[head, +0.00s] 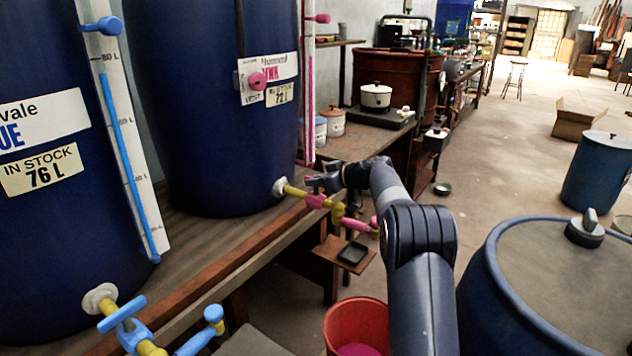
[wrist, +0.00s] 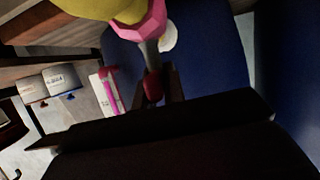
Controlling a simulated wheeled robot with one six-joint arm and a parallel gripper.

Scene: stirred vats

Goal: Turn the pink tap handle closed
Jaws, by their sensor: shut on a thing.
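The pink tap (head: 317,201) sits on a yellow pipe at the foot of the dark blue vat with the pink label (head: 200,150). My gripper (head: 314,182) is at the top of this tap, in front of the vat. In the wrist view, the pink tap body (wrist: 145,22) and its grey stem are at the top. My gripper (wrist: 155,90) is shut on the reddish-pink end of the tap handle (wrist: 152,84). My fingers and arm hide most of the handle, so its exact angle is hard to tell. A pink lever (head: 357,225) shows farther along the pipe.
A red bucket (head: 355,318) with pink liquid stands below. The blue tap (head: 130,325) and its vat (head: 60,230) are at the left. A large lidded drum (head: 500,300) is close at the right. A small black tray (head: 353,253) sits beyond the tap.

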